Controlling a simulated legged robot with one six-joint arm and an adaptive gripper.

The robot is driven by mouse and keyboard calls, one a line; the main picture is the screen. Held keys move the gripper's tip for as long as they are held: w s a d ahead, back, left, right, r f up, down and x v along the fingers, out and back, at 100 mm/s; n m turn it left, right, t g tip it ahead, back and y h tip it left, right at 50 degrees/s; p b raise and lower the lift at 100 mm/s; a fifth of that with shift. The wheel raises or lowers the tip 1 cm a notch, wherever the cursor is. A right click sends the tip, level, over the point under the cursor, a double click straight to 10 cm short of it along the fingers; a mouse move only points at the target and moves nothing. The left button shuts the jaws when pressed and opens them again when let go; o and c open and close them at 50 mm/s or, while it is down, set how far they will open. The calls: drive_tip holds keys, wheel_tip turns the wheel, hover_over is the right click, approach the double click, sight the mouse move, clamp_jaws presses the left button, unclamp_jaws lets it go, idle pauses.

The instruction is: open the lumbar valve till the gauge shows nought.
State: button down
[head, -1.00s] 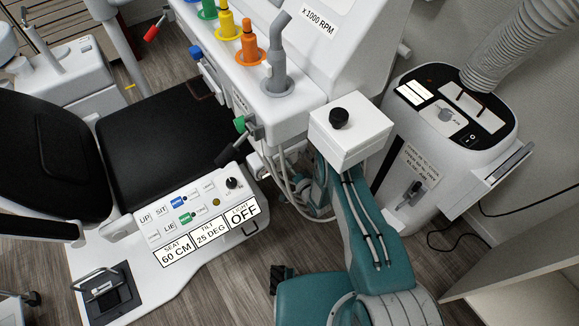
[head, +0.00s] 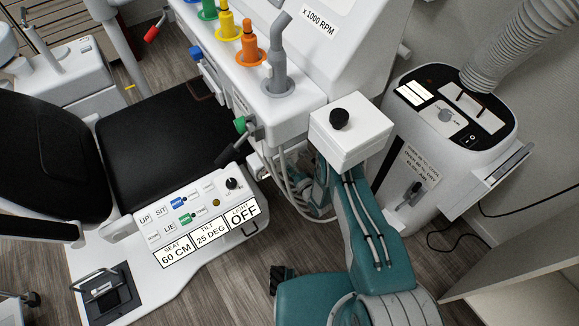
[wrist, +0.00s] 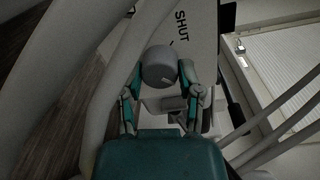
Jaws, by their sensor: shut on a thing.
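In the wrist view a grey round knob (wrist: 158,66) with a pale index mark stands in front of a panel (wrist: 186,50) lettered SHUT. My gripper (wrist: 162,76) has one finger on each side of the knob and is shut on it. The lettering is turned sideways, and part of the panel is hidden by the knob and fingers. In the head view my gripper is mostly hidden low behind grey hoses (head: 287,190), beside the white unit. I cannot make out a gauge in either view.
Hoses hang close to my gripper. In the head view a black chair (head: 150,135) with a button panel (head: 190,208) is at left, the white unit (head: 300,110) with coloured handpieces is above, and a white suction machine (head: 420,150) is at right.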

drive_tip(key=shift+d+f, duration=0.2)
drive_tip(key=shift+c, duration=1.3)
unclamp_jaws()
drive_tip(key=shift+r, duration=0.1)
drive_tip(key=shift+s, duration=0.1)
drive_tip(key=v, duration=1.1)
drive_tip(key=shift+s+d, duration=0.25)
drive_tip(key=shift+s, duration=0.1)
drive_tip(key=shift+s, duration=0.1)
